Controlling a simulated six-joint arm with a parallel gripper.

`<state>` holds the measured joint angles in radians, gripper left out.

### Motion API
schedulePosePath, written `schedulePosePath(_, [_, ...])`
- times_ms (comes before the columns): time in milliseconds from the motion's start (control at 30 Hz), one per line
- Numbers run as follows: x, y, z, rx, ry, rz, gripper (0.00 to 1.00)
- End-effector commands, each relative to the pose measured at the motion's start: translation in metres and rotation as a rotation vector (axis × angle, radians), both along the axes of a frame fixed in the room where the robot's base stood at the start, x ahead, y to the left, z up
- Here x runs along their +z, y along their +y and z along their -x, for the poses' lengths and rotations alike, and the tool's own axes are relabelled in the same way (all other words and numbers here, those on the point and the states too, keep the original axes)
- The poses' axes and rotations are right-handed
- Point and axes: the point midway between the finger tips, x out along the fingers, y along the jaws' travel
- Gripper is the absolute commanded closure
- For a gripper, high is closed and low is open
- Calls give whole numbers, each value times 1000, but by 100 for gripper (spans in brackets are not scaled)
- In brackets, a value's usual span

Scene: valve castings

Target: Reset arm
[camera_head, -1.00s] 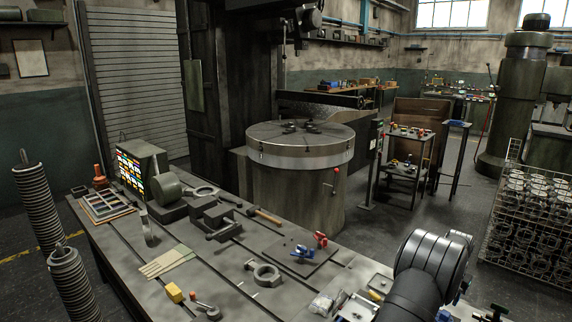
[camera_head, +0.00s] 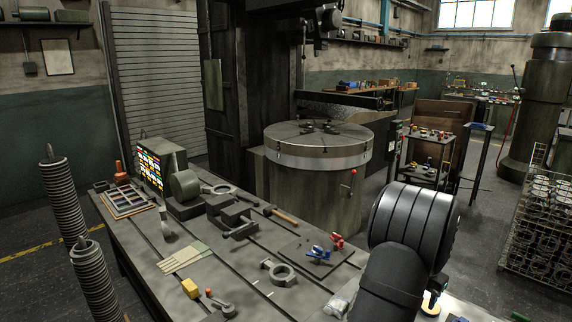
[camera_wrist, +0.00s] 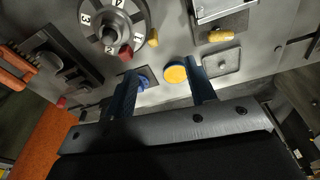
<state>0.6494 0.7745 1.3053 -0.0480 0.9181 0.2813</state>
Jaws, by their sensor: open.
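My gripper (camera_wrist: 162,75) shows in the wrist view with its two dark blue fingers apart and nothing between them. It hangs over a grey surface (camera_wrist: 185,44). A round yellow piece (camera_wrist: 176,74) lies just beyond and between the fingertips, and a small blue knob (camera_wrist: 143,82) is beside the left finger. In the head view my arm fills the lower right, and the gripper itself is hidden or out of frame there.
A numbered dial (camera_wrist: 111,27) and a metal plate (camera_wrist: 222,63) lie near the gripper. The bench carries a blue vise-like piece (camera_head: 319,254), a large nut (camera_head: 281,273) and a hammer (camera_head: 281,214). A round machine table (camera_head: 318,151) stands behind; a wire crate (camera_head: 535,228) stands right.

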Motion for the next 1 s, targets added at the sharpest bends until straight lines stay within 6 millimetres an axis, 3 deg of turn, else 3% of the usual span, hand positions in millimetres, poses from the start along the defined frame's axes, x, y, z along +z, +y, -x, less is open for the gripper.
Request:
schedulePosePath(233, [5,22,8,1,0,0,49])
schedulePosePath(633, [6,25,10,1,-1,1,49])
schedulePosePath(833, [4,16,6,-1,-1,1,49])
schedulePosePath(1000, [-3,-8,-2,-2,0,0,49])
